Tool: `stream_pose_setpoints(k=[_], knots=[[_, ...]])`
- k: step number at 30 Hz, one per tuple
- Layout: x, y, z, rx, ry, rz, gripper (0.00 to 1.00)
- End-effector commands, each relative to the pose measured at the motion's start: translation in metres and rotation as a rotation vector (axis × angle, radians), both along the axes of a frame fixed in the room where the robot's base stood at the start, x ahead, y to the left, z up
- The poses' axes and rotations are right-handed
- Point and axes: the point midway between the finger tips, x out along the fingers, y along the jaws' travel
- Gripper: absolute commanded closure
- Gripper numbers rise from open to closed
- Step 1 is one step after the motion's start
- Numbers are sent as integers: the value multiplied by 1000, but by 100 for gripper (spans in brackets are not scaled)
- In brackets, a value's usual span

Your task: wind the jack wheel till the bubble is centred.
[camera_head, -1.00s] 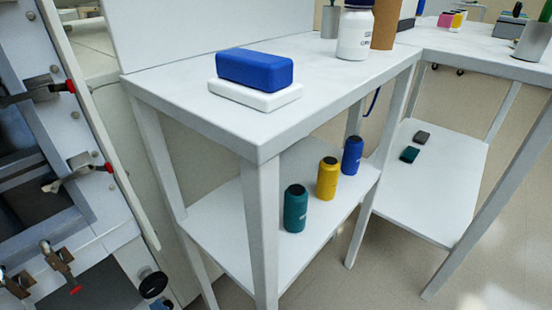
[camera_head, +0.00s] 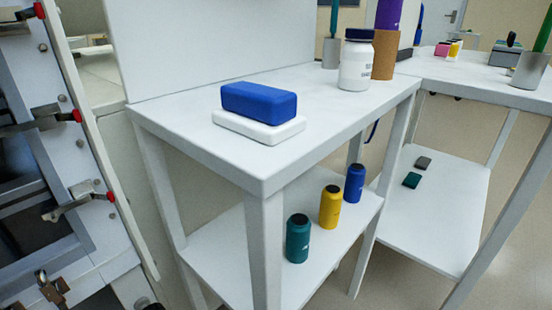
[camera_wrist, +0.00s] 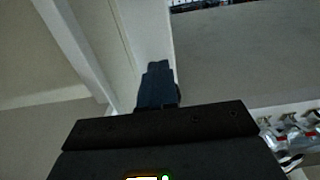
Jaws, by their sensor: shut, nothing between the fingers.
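I cannot make out the jack wheel or the bubble in either view. My gripper (camera_wrist: 158,72) shows in the wrist view as a dark, narrow pair of fingers, closed together with nothing between them. It points toward plain pale panels, and I see no contact with them. The gripper does not show in the head view.
In the head view a white table (camera_head: 185,125) bears a blue block on a white one (camera_head: 260,105) and a white jar (camera_head: 356,62). Several coloured bottles stand on its lower shelf (camera_head: 215,245). A metal cabinet with red-tipped clamps (camera_head: 70,205) stands at the left.

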Motion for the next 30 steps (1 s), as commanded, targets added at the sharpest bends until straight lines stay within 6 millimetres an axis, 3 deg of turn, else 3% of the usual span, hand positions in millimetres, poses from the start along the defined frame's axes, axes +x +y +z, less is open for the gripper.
stream_pose_setpoints(k=[30], knots=[[20,-18,3,0,0,-1,100]])
